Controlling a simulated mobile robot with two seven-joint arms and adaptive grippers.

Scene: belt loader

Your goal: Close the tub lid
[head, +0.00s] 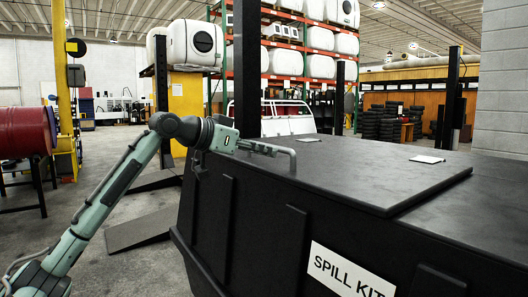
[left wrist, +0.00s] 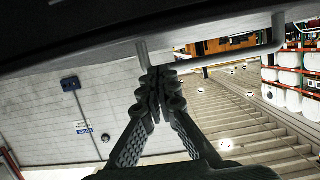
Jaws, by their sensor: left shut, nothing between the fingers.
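The black tub (head: 262,225) with a white "SPILL KIT" label fills the right of the head view. Its black lid (head: 360,168) lies flat over the top, with no clear gap at the front edge. A grey bent handle (head: 291,158) stands at the lid's left end and also shows in the left wrist view (left wrist: 230,58). My left gripper (head: 258,147) is at this handle. In the left wrist view its fingers (left wrist: 158,82) are shut together beside one end of the handle, holding nothing. Whether they touch it is unclear. My right gripper is out of view.
Two pale plates (head: 427,159) lie on the lid. A dark ramp (head: 143,229) is on the floor left of the tub. Shelves with white tanks (head: 283,61) are behind. Concrete floor near my arm is open.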

